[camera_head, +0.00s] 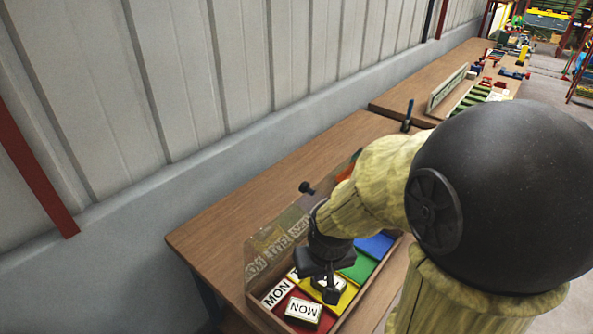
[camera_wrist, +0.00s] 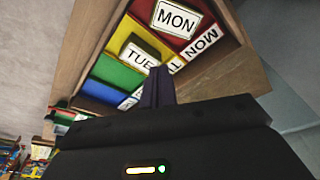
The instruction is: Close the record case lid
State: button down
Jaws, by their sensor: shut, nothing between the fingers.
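The record case (camera_head: 263,309) is a wooden box on the bench with red, yellow, green and blue compartments. Its see-through lid (camera_head: 275,240) stands raised on the wall side, with a dark knob (camera_head: 306,187) near its upper edge. A MON block (camera_head: 303,312) lies in the red compartment and a TUE block (camera_wrist: 140,56) in the yellow one. My gripper (camera_head: 331,292) is shut and empty, over the case at the yellow compartment. In the wrist view its joined fingertips (camera_wrist: 158,75) show close to the TUE block; I cannot tell if they touch. My arm hides the case's far end.
The wooden bench (camera_head: 215,235) is bare left of the case. A corrugated wall (camera_head: 150,90) runs along the left. A second bench (camera_head: 400,95) farther back holds a green-slotted rack (camera_head: 470,97) and several small items.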

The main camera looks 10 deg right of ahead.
jog(key=w+r+n+g+p, duration=0.1)
jog(key=w+r+p, duration=0.3)
jog(key=r+p, duration=0.3)
jog(key=w+r+n+p, duration=0.1)
jog(key=w+r+p, duration=0.4)
jog(key=r, duration=0.4)
jog(key=w+a+r+n+g+p, duration=0.1)
jog(key=w+r+n, duration=0.1)
jog(key=w, duration=0.5)
jog(key=w+a+r+n+g+h+p, duration=0.1)
jog(key=w+a+r+n+g, duration=0.1)
jog(key=w, duration=0.6)
jog(key=shift+w+r+n, duration=0.3)
jog(key=shift+r+n, duration=0.15)
jog(key=shift+n, duration=0.05)
jog(key=shift+a, duration=0.1)
jog(key=s+d+f+p, duration=0.3)
jog(key=s+f+p, duration=0.1)
jog(key=f, duration=0.6)
jog(key=shift+s+f+p, duration=0.15)
jog(key=shift+s+p, duration=0.05)
jog(key=shift+p, duration=0.15)
jog(key=shift+s+d, duration=0.1)
jog(key=shift+d, duration=0.1)
